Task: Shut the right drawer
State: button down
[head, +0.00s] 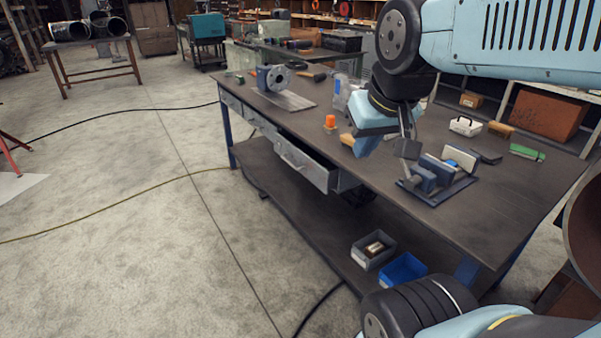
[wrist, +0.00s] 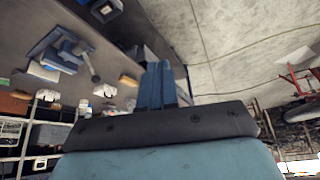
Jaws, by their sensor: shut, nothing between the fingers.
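The right drawer (head: 303,166) is a grey metal drawer in the long front side of the workbench (head: 470,222). It stands pulled out, with its front clear of the bench edge and its dark inside partly showing. My gripper (head: 366,146) hangs over the bench top, to the right of and higher than the open drawer, apart from it. Its blue fingers are together and empty; they also show in the wrist view (wrist: 161,84). I cannot clearly make out the drawer in the wrist view.
Other drawers (head: 258,124) to the left look closed. A grey bin (head: 373,250) and a blue bin (head: 403,269) sit on the lower shelf. The floor (head: 130,230) in front is open, with cables.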

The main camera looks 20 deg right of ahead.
jog(key=w+d+f+n+g+h, duration=0.1)
jog(key=w+d+f+n+g, duration=0.1)
jog(key=w, duration=0.7)
jog(key=w+d+f+n+g+h, duration=0.1)
jog(key=w+f+n+g+h, duration=0.1)
jog(key=w, duration=0.7)
jog(key=w+f+n+g+h, duration=0.1)
jog(key=w+f+n+h, duration=0.1)
jog(key=w+f, duration=0.45)
jog(key=w+f+n+g+h, duration=0.15)
jog(key=w+f, duration=0.25)
jog(key=w, duration=0.5)
jog(key=n+t+h, duration=0.7)
jog(key=n+h, duration=0.4)
jog(key=n, duration=0.3)
send_near(313, 174)
jog(key=shift+g, duration=0.25)
jog(key=x, duration=0.6)
jog(key=shift+w+d+r, duration=0.15)
jog(key=shift+w+d, duration=0.15)
jog(key=shift+w, duration=0.05)
jog(key=shift+w, duration=0.1)
